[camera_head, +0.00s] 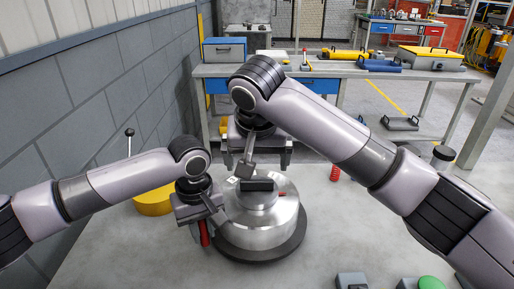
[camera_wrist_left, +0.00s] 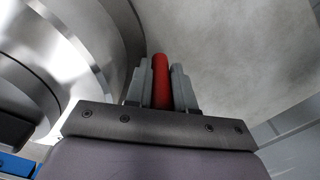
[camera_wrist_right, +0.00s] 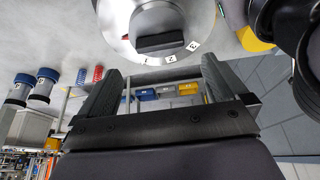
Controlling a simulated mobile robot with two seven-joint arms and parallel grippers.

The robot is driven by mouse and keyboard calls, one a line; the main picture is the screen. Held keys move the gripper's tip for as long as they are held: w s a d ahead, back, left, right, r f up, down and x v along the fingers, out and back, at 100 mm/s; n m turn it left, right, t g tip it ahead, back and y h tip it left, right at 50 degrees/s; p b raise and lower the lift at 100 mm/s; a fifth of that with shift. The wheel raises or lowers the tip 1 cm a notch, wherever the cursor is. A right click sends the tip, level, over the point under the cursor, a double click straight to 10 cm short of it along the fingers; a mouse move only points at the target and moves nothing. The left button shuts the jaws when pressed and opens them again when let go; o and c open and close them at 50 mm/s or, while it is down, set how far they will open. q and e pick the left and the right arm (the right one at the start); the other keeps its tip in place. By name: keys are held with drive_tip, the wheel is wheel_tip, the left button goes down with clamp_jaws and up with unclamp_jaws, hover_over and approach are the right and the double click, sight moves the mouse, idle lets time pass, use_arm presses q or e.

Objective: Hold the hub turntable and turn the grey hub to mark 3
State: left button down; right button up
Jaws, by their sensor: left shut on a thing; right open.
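The hub turntable (camera_head: 262,232) is a silver drum on a dark round base on the grey table. The grey hub (camera_head: 261,203) sits on top with a black grip bar (camera_head: 257,185). A small red mark (camera_head: 283,194) shows on its right. My left gripper (camera_head: 205,232) is shut on a red handle (camera_wrist_left: 161,82) at the turntable's left side. My right gripper (camera_head: 256,160) is open and empty, behind the bar and apart from it. In the right wrist view the bar (camera_wrist_right: 160,43) lies beyond its fingers, with white number tags (camera_wrist_right: 170,59) around the hub.
A yellow round part (camera_head: 154,202) and a black-knobbed lever stand at left by the grey wall (camera_head: 110,90). A red spring (camera_head: 335,173) stands to the right. A green button (camera_head: 430,283) shows at the front right. A workbench (camera_head: 340,70) stands behind.

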sight(257, 180)
drive_tip(key=x, duration=0.7)
drive_tip(key=shift+w+f, duration=0.15)
drive_tip(key=shift+f, duration=0.15)
drive_tip(key=c, duration=1.3)
drive_tip(key=n+y, duration=0.1)
drive_tip(key=n, duration=0.1)
drive_tip(key=n+y, duration=0.1)
drive_tip(key=n, duration=0.2)
drive_tip(key=shift+d+n+g, duration=0.15)
drive_tip(key=shift+n+g, duration=0.15)
drive_tip(key=n+y, duration=0.1)
drive_tip(key=n, duration=0.1)
drive_tip(key=n+g, duration=0.1)
drive_tip(key=n, duration=0.2)
drive_tip(key=shift+w+d+r+y, duration=0.1)
drive_tip(key=shift+w+y, duration=0.05)
drive_tip(key=shift+y, duration=0.25)
drive_tip(key=o, duration=1.3)
